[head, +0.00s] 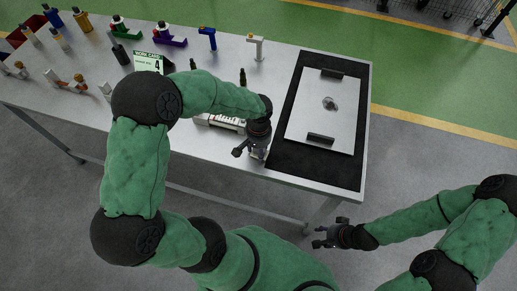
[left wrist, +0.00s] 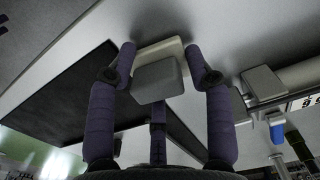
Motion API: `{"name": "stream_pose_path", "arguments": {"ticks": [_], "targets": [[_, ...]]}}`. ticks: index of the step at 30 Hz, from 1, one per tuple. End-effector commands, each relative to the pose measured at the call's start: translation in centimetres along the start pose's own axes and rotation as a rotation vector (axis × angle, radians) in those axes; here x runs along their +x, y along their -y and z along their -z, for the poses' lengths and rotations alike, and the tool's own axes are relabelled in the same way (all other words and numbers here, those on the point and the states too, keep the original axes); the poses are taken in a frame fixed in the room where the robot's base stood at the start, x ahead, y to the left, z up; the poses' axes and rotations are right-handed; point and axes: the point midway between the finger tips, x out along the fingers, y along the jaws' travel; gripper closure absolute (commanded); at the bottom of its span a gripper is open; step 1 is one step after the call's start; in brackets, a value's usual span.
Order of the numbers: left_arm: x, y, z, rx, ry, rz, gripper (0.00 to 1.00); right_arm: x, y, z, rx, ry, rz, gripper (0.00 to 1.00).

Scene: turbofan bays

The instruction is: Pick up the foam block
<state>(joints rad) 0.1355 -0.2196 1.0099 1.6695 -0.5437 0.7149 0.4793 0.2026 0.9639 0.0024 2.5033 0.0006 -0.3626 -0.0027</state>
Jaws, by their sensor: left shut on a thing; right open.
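The foam block shows in the left wrist view as a pale block (left wrist: 160,50) between my left gripper's fingers (left wrist: 164,66). A grey box-like face in front of it covers part of it; I cannot tell whether that is the same piece. In the head view my left gripper (head: 256,150) is over the table's front edge area, left of the black mat, and largely hides what it holds. It is shut on the block. My right gripper (head: 324,237) is open and empty, off the table in front of its right part.
The black mat (head: 290,158) carries a white plate (head: 318,112) with two dark handles and a small grey part (head: 330,103). A work card (head: 148,62), a blue tool (head: 208,37), a white tool (head: 256,46) and several bottles stand on the table. A white tray (head: 216,122) is beside my left gripper.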

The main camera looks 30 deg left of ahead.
Motion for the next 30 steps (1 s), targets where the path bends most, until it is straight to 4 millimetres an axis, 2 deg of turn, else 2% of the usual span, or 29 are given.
{"name": "stream_pose_path", "arguments": {"ticks": [1, 2, 5, 14, 21, 24, 30], "targets": [[-0.8, -0.1, 0.1, 0.001, -0.005, -0.001, 0.86, -0.3, 0.1, 0.0, 0.0, 0.0, 0.0, 0.55], [-1.2, -0.1, 0.2, 0.001, -0.006, -0.001, 0.92, -0.5, 0.2, 0.0, 0.0, 0.0, 0.0, 0.55], [-2.9, -0.2, 0.2, 0.004, -0.008, -0.001, 0.93, -1.0, 0.3, 0.0, 0.0, 0.0, 0.0, 0.55], [-9.0, -5.2, 2.2, 0.006, -0.009, 0.0, 0.93, -2.3, 0.8, -0.1, 0.0, 0.0, 0.0, 0.55], [-10.9, -10.1, 4.1, 0.005, -0.007, 0.0, 0.93, -2.9, 1.0, -0.1, 0.0, 0.0, 0.0, 0.55], [-11.6, -11.4, 4.6, 0.003, -0.008, 0.0, 0.93, -3.0, 1.1, -0.1, 0.0, 0.0, 0.0, 0.55], [-12.2, -12.8, 5.1, 0.001, -0.006, 0.0, 0.93, -3.2, 1.1, -0.1, 0.0, 0.0, 0.0, 0.55]]}}
